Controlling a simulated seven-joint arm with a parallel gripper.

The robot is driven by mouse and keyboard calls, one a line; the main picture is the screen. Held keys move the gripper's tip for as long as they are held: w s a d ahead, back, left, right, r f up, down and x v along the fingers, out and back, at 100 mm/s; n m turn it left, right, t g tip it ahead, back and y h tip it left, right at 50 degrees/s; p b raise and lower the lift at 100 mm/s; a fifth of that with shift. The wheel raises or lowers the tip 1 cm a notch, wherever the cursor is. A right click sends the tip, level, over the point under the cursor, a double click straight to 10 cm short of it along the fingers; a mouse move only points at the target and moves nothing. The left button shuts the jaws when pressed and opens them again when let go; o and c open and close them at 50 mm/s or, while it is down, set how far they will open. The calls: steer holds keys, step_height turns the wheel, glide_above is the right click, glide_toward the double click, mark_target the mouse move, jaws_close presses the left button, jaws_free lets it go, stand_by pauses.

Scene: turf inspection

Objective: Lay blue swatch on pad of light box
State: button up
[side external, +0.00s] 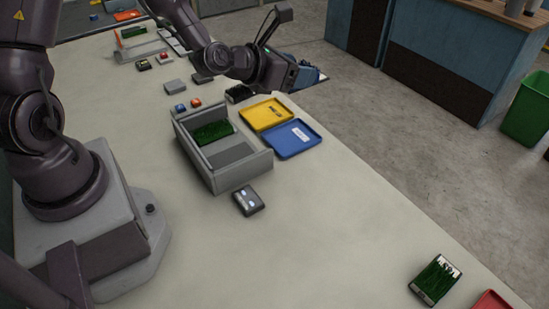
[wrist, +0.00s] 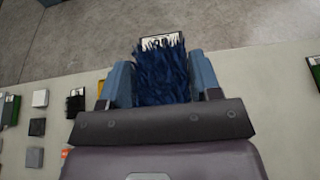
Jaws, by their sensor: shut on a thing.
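My gripper (wrist: 162,82) is shut on the blue swatch (wrist: 162,70), a tuft of dark blue turf with a white label at its far end. In the side external view the gripper (side external: 303,72) and the blue swatch (side external: 318,75) are up at the far edge of the bench, beyond the trays. The light box (side external: 238,180) is a grey open-topped box in the middle of the bench. A green swatch (side external: 212,132) lies in its far part. A bare dark grey pad (side external: 232,153) shows in its near part.
A yellow tray (side external: 266,114) and a blue tray (side external: 293,139) lie right of the box. A small dark device (side external: 248,201) sits in front of it. Another green swatch (side external: 436,279) and a red tray (side external: 490,302) are at lower right. The bench between is clear.

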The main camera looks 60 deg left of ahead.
steer(key=s+d+f+m+h, duration=0.3)
steer(key=s+d+f+h, duration=0.1)
steer(key=d+f, duration=0.35)
steer(key=m+g+h, duration=0.9)
steer(key=m+g, duration=0.5)
steer(key=m, duration=0.1)
glide_above(237, 289)
step_height(237, 289, down, 6)
step_height(237, 289, down, 3)
steer(key=shift+r, duration=0.1)
steer(key=shift+f, duration=2.35)
steer(key=shift+f, duration=0.1)
steer(key=o, duration=0.9)
